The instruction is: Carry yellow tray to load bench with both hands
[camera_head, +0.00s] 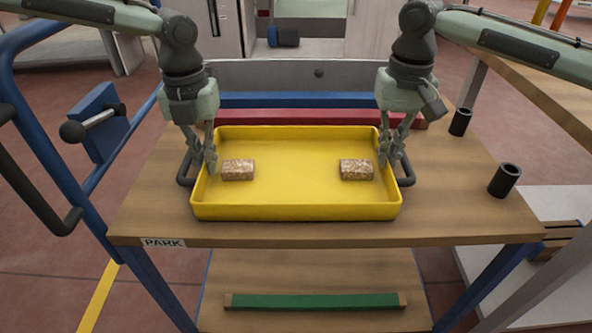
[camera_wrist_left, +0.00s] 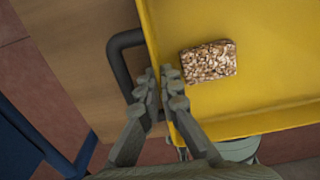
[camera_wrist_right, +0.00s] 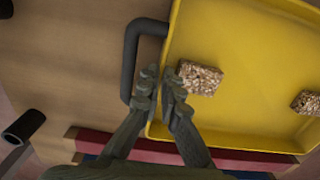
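The yellow tray (camera_head: 290,211) lies flat on a wooden-topped table (camera_head: 450,205) marked PARK. It holds two speckled brown blocks, one on the left (camera_head: 238,169) and one on the right (camera_head: 356,169). A dark handle sticks out from each short side. My left gripper (camera_head: 203,162) is at the left wall; in the left wrist view its fingertips (camera_wrist_left: 161,78) sit close together on both sides of the rim. My right gripper (camera_head: 389,158) is at the right wall, and its fingertips (camera_wrist_right: 160,78) straddle that rim the same way. Finger contact is partly hidden.
Behind the tray lie a red bar (camera_head: 300,117) and a blue bar (camera_head: 290,100). Two black cups, (camera_head: 504,180) and (camera_head: 460,122), stand at the right. A green bar (camera_head: 315,301) lies on the lower shelf. Another wooden surface (camera_head: 535,85) is at the right edge.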

